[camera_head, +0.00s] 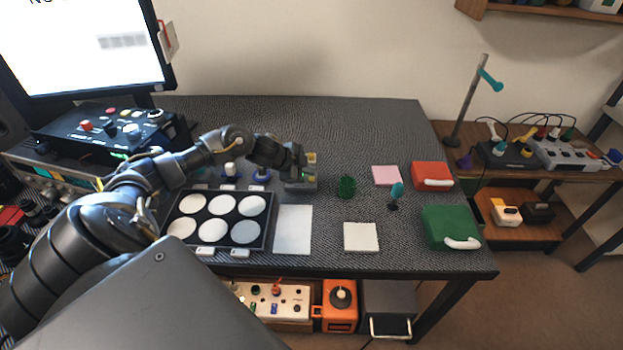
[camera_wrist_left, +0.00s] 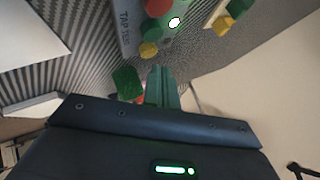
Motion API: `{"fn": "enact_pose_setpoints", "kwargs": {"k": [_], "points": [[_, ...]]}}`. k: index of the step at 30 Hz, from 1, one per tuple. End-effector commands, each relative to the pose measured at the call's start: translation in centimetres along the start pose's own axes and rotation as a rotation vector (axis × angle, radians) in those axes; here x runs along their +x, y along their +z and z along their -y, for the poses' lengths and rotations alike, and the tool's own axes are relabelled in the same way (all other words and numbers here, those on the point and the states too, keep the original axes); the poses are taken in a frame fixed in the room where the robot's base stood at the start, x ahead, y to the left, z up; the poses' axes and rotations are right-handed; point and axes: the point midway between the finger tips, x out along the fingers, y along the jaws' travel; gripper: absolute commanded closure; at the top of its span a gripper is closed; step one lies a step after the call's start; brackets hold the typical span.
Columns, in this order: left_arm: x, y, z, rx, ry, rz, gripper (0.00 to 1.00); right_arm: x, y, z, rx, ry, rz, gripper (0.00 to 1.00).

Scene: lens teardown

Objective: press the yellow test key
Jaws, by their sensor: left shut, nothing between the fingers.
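The yellow test key (camera_wrist_left: 149,50) is a round cap on a grey test box, just beyond my left fingertips in the left wrist view, with a small gap in the picture; I cannot tell whether they touch. The box's grey front (camera_wrist_left: 126,28) carries lettering. A red knob (camera_wrist_left: 157,8) and a lit greenish-white lamp (camera_wrist_left: 174,22) sit beside the key. In the head view the box (camera_head: 302,187) stands mid-table, partly hidden by my left gripper (camera_head: 301,172). Its green fingers (camera_wrist_left: 160,72) are shut and empty. My right gripper is not in view.
A green jar (camera_head: 347,186) stands right of the box and shows near my fingers. A white sheet (camera_head: 293,230) and a tray of discs (camera_head: 270,238) lie in front and left. A wooden piece with yellow and green parts (camera_wrist_left: 218,14) is behind. Red (camera_head: 430,172) and green (camera_head: 441,226) cases are right.

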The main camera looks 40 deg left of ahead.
Motion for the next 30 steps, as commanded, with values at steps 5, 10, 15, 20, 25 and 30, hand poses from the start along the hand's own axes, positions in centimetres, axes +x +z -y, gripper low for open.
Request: {"fn": "enact_pose_setpoints", "kwargs": {"k": [5, 10, 15, 20, 25, 30], "points": [[0.00, 0.00, 0.00, 0.000, 0.000, 0.000, 1.00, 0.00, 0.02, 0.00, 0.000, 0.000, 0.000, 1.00], [0.00, 0.00, 0.00, 0.000, 0.000, 0.000, 1.00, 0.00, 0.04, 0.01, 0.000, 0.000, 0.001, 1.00], [0.00, 0.00, 0.00, 0.000, 0.000, 0.000, 1.00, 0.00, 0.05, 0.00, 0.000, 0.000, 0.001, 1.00], [0.00, 0.01, 0.00, 0.000, 0.000, 0.000, 1.00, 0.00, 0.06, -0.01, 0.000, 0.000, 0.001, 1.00], [0.22, 0.18, -0.19, 0.000, 0.001, 0.000, 1.00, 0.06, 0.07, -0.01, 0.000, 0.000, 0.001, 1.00], [0.56, 0.46, -0.44, 0.000, 0.001, 0.001, 1.00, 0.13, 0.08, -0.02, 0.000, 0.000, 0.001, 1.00]]}}
